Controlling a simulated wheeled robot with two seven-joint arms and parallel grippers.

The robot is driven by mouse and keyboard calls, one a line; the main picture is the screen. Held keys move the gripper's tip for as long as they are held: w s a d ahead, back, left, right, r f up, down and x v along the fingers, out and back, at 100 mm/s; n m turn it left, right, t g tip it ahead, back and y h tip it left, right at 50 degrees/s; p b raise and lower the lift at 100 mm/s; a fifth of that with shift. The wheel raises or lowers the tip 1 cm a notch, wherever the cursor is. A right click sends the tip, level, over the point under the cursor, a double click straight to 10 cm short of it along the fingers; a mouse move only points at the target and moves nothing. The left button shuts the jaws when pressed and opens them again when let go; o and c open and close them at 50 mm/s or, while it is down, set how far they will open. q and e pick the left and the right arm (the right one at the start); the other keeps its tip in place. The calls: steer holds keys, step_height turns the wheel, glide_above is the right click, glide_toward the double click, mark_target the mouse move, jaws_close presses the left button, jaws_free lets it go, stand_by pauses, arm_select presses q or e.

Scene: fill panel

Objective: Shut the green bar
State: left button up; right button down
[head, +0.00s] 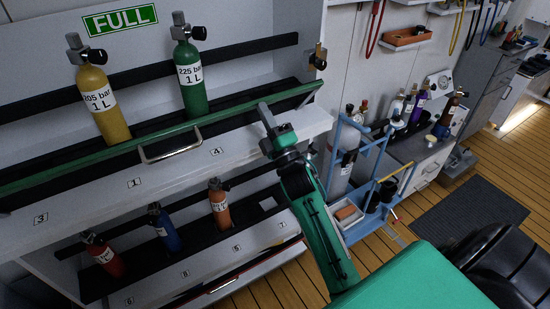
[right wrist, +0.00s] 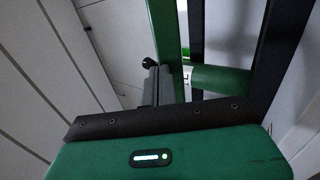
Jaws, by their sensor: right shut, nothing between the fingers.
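The green bar (head: 110,153) runs across the front of the upper shelf, before a yellow cylinder (head: 103,105) and a green cylinder (head: 192,80). It carries a metal handle (head: 170,153). Its right end lies below a brass latch (head: 318,58) on the side post, apart from it. My right gripper (head: 264,110) is shut and empty at the right part of the bar; I cannot tell whether it touches. In the right wrist view, the bar (right wrist: 165,30) rises behind the dark fingers (right wrist: 158,85), with the green cylinder (right wrist: 217,78) to the right. My left gripper is not in view.
A lower shelf holds a red cylinder (head: 104,254), a blue one (head: 165,229) and an orange one (head: 220,204). A blue rack (head: 372,140) with a grey cylinder stands right of my arm. Wooden floor and a dark mat (head: 470,207) lie at the right.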

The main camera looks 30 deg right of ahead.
steer(key=w+r+g+p, duration=0.1)
steer(key=w+r+p, duration=0.1)
steer(key=p, duration=0.2)
steer(key=w+r+g+p, duration=0.2)
steer(key=p, duration=0.3)
steer(key=shift+w+r+g, duration=0.1)
steer(key=shift+w+g, duration=0.15)
steer(key=shift+g, duration=0.05)
steer(key=shift+w+r+g+p, duration=0.15)
steer(key=shift+w+g+p, duration=0.2)
steer(key=shift+p, duration=0.2)
steer(key=p+x, duration=0.1)
steer(key=x, duration=0.3)
steer(key=shift+d+r, duration=0.1)
steer(key=shift+r, duration=0.05)
